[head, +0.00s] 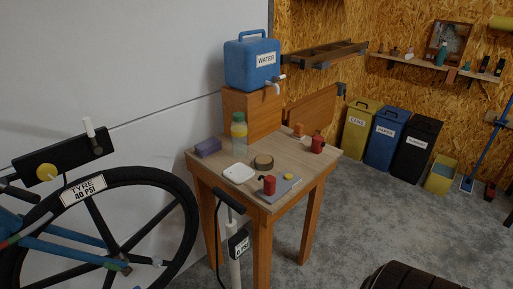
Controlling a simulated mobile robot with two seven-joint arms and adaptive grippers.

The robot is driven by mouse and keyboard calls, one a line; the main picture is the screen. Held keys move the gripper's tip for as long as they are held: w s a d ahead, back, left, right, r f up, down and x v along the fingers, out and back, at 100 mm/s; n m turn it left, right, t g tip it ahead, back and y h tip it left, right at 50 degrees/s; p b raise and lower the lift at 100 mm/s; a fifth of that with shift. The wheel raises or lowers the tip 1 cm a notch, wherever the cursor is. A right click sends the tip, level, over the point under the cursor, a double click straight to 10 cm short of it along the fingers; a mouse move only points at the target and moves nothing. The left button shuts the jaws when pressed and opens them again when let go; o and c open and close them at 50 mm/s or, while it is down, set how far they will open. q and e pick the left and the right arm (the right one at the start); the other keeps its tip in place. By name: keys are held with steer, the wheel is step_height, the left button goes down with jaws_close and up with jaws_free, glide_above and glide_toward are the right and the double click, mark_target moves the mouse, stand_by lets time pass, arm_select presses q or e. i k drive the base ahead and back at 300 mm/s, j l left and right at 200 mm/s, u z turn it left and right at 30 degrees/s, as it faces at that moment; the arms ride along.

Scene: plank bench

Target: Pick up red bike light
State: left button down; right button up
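A wooden table (215,165) stands in the middle of the head view. A small red cylinder-like object (269,186) stands on a grey flat board (283,193) near the table's front corner. A second small red object (317,145) with a dark part sits near the table's right corner. An orange-red object (298,129) is just behind it. They are too small to tell which is the red bike light. Neither of my grippers is in view.
On the table are a purple block (208,147), a green-yellow bottle (239,130), a white dish (239,173) and a round brown item (263,162). A blue water container (252,64) stands behind. A bicycle wheel (105,178) and floor pump (235,250) are left and in front.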

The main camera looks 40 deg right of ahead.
mark_target(316, 147)
steer(key=l+z, duration=0.1)
steer(key=z, duration=0.4)
steer(key=i+z, duration=0.1)
steer(key=z, duration=0.35)
steer(key=i+z, duration=0.1)
steer(key=z, duration=0.9)
steer(key=u, duration=2.75)
steer(key=l+z, duration=0.1)
steer(key=z, duration=2.65)
steer(key=i+l+u, duration=0.1)
steer(key=i+l, duration=0.35)
